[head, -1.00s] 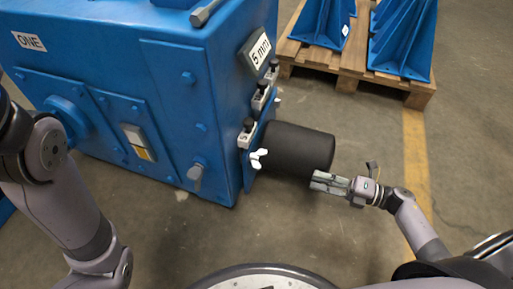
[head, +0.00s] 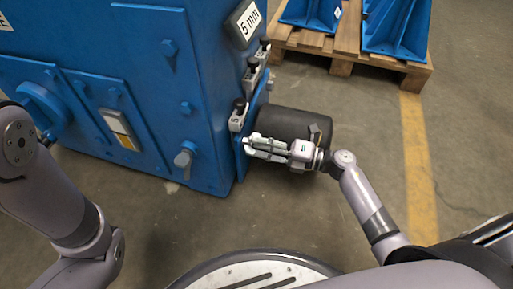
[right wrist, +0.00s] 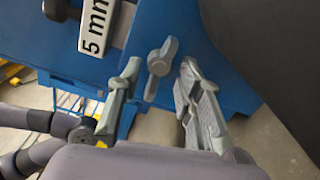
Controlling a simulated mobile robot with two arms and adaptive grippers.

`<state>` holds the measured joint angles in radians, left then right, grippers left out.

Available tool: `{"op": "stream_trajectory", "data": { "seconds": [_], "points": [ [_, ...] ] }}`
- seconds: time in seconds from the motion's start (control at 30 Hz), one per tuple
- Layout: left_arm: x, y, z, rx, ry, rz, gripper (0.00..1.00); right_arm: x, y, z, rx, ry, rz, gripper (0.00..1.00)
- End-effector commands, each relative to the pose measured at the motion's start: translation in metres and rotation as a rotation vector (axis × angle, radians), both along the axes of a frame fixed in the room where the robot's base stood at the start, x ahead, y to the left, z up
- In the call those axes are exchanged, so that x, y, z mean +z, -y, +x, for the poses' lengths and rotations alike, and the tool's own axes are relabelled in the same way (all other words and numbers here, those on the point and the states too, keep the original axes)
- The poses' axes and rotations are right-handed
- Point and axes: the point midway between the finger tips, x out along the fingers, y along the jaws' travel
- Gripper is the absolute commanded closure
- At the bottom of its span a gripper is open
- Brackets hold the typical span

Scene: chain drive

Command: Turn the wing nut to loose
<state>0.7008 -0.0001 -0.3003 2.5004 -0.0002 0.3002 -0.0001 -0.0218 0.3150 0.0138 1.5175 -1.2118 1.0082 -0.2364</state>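The wing nut (right wrist: 160,68) shows in the right wrist view as a grey two-winged piece on the blue machine's edge, its wings running roughly up and down. My right gripper (right wrist: 160,74) is open, with one finger on each side of the wing nut in that view. I see no finger touching it; how deep it sits between them is unclear. In the head view the right gripper (head: 251,146) points left at the machine's lower right edge, and its fingertips largely cover the nut. My left arm comes in at the left, but its gripper is out of frame.
The blue machine (head: 150,60) carries a 5 mm sign (head: 245,22) and black-knobbed clamps (head: 238,115) above the gripper. A dark cylinder (head: 290,122) sticks out right behind the gripper. A pallet (head: 345,50) with blue brackets stands at the back. The floor at right is clear.

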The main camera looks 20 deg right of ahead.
Motion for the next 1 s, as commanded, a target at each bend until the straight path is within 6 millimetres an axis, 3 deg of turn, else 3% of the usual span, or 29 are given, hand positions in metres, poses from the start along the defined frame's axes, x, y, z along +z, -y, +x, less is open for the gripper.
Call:
{"op": "stream_trajectory", "data": {
  "seconds": [0.17,0.47,1.0],
  "points": [
    [-0.0066,0.0001,-0.0001,0.000,0.000,0.000,0.60,0.0001,-0.0114,0.0078,-0.001,0.002,0.001,0.67],
    [-0.0063,0.0002,-0.0001,0.000,0.000,0.001,0.60,0.0007,-0.0129,0.0088,0.000,0.001,-0.001,0.67],
    [-0.0063,0.0001,0.0001,0.000,0.000,0.001,0.60,0.0000,-0.0124,0.0085,0.000,-0.001,-0.001,1.00]
  ]
}}
